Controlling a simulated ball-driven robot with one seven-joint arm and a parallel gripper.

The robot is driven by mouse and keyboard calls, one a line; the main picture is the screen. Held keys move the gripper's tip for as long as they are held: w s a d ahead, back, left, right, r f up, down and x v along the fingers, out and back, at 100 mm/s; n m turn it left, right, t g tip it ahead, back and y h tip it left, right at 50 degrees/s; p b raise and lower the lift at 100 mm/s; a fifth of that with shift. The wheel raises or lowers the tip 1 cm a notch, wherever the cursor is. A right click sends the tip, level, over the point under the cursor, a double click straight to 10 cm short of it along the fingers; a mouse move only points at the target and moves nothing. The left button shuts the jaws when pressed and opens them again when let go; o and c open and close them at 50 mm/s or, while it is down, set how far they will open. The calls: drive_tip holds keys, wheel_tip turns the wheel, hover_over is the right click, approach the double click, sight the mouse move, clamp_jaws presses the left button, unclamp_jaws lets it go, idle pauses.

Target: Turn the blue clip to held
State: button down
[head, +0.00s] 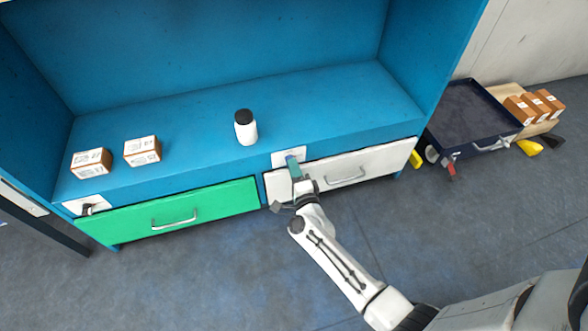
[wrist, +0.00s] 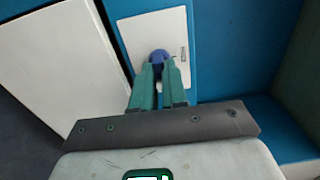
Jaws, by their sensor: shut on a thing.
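The blue clip (wrist: 159,57) sits on a white plate (wrist: 146,35) on the front of the blue shelf unit. My gripper (wrist: 160,75) is shut on the clip, its two green fingers on either side of it. In the head view the gripper (head: 293,165) reaches the plate (head: 279,160) above the left end of the white drawer, and it covers much of the clip. The fingers hide the clip's lower part, so I cannot tell which setting it is at.
A green drawer (head: 170,207) and a white drawer (head: 345,172) are under the shelf. A white bottle with a black cap (head: 246,128) and two boxes (head: 92,163) stand on the shelf. A dark tray (head: 470,113) and more boxes (head: 535,105) are at right.

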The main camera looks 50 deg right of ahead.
drive_tip(key=shift+f, duration=0.1)
drive_tip(key=c, duration=1.2)
unclamp_jaws()
drive_tip(key=shift+o, duration=0.2)
drive_tip(key=shift+s, duration=0.1)
drive_tip(key=p+v, duration=0.3)
drive_tip(key=v, duration=0.7)
drive_tip(key=shift+s+a, duration=0.25)
drive_tip(key=shift+a, duration=0.05)
